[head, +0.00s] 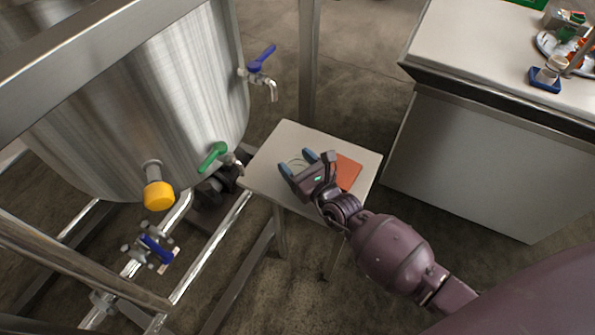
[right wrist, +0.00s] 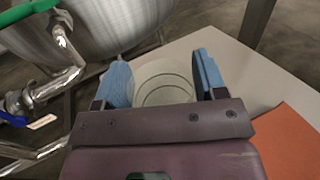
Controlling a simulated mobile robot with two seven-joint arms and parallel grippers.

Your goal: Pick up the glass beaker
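The glass beaker (right wrist: 163,84) is clear and stands on a small pale table (head: 268,180). In the right wrist view it shows between the two blue fingers, its lower part hidden by the gripper body. In the head view only a faint rim of the beaker (head: 296,163) shows beside the fingers. My right gripper (head: 297,163) is open, with its fingers apart on either side of the beaker. A gap shows between the beaker and the right finger; whether the left finger touches it I cannot tell. My left gripper is not in view.
An orange-red flat item (head: 347,172) lies on the table right of the gripper. A steel tank (head: 150,100) with a green-handled valve (head: 213,156) and a blue-handled tap (head: 262,58) stands close on the left. A counter (head: 470,50) stands on the right.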

